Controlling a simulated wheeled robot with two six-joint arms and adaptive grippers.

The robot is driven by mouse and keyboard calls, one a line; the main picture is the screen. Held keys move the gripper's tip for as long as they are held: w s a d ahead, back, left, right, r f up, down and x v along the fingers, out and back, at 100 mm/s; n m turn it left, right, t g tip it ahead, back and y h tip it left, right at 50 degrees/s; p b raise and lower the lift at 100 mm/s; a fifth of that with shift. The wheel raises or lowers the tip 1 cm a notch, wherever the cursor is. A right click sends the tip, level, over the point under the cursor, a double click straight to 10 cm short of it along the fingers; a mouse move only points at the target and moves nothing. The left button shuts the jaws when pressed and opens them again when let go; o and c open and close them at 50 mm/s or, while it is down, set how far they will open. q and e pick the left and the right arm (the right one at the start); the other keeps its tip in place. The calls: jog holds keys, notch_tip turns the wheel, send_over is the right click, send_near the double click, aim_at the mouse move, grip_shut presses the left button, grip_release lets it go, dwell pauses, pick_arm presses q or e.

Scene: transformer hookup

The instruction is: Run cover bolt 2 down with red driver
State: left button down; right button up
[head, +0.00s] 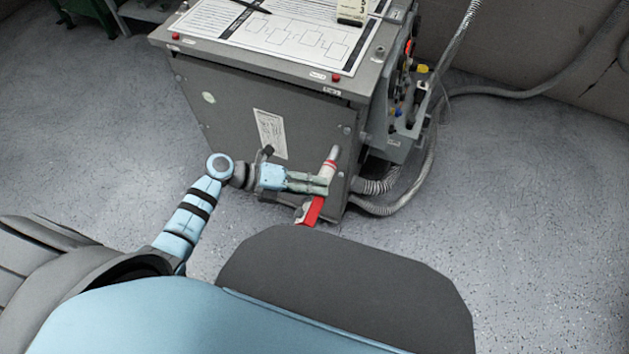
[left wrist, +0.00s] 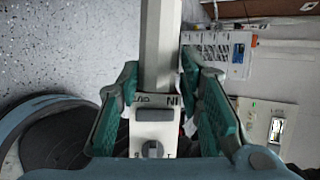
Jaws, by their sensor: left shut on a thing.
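The red driver (head: 314,208) has a pale grey body with a red ring near its upper end and a red lower part. My left gripper (head: 322,184) is shut on its body and holds it tilted, in front of the lower right of the grey cabinet's face in the head view. In the left wrist view, the teal fingers (left wrist: 160,105) flank the driver's pale body (left wrist: 153,133). Red caps sit at the cabinet's top front edge, left (head: 175,36) and right (head: 336,78). I cannot tell which is cover bolt 2. My right gripper is not in view.
The grey cabinet (head: 220,105) carries a paper diagram (head: 285,35) with a dark pen on top. Grey hoses (head: 385,208) run from its right side, below a box with coloured connectors (head: 398,115). The speckled floor (head: 510,240) on the right is mostly clear.

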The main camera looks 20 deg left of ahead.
aim_at(323, 167)
pick_arm(q)
jog(key=shift+s+d+r, duration=0.1)
jog(key=shift+d+r, duration=0.05)
jog(key=shift+d, duration=0.05)
jog(key=shift+s+r+p, duration=0.1)
jog(key=shift+p, duration=0.2)
jog(key=shift+w, duration=0.35)
jog(key=w+b, duration=0.2)
jog(key=w, duration=0.1)
jog(key=shift+f, duration=0.3)
jog(key=shift+w+d+b, duration=0.1)
jog(key=shift+w+b, duration=0.45)
jog(key=shift+w, duration=0.05)
jog(key=shift+w+r, duration=0.15)
jog(key=shift+w, duration=0.05)
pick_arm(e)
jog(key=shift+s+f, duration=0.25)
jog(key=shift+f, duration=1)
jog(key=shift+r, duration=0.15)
pick_arm(q)
jog(key=shift+w+b, duration=0.5)
jog(key=shift+w, duration=0.25)
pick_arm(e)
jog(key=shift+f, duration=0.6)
